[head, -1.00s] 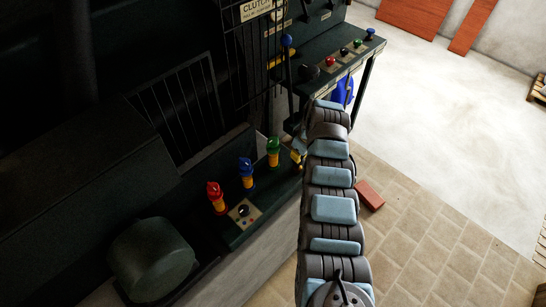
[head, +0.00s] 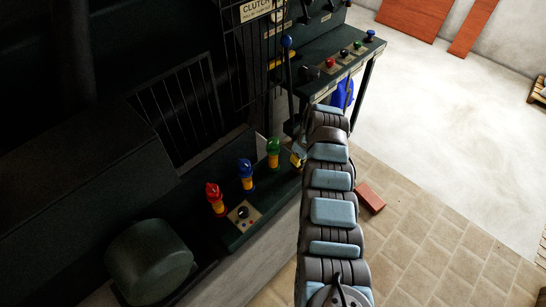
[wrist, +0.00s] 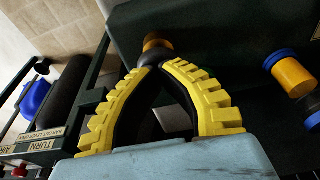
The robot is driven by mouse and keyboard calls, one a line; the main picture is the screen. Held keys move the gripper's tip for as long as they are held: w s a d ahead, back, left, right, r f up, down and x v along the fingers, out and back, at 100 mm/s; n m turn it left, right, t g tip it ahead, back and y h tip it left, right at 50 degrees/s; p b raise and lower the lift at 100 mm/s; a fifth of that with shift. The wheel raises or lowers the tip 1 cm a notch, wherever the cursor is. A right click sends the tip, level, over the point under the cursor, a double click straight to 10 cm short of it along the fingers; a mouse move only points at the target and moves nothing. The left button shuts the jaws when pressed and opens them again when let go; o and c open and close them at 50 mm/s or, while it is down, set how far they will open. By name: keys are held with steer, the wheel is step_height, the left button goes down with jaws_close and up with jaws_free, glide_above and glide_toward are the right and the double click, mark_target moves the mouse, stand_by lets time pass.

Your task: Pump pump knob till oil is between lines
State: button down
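My gripper (head: 298,160) is mostly hidden behind my arm in the head view, just right of the green-topped oiler (head: 273,152). In the wrist view its yellow-ribbed fingers (wrist: 157,66) come together at a dark round knob (wrist: 155,54) and appear shut on it. An orange-brown round part (wrist: 157,40) lies just beyond the knob. No oil level or lines can be made out.
A red-topped oiler (head: 215,199) and a blue-topped oiler (head: 246,174) stand left of the green one. A small panel with a black knob (head: 243,212) is in front. A button console (head: 325,66) stands behind. A brick (head: 370,198) lies on the floor.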

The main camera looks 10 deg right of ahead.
steer(key=shift+r+p, duration=1.25)
steer(key=shift+r, duration=1.3)
step_height(320, 180, up, 5)
steer(key=shift+f+p, duration=0.1)
steer(key=shift+p, duration=0.6)
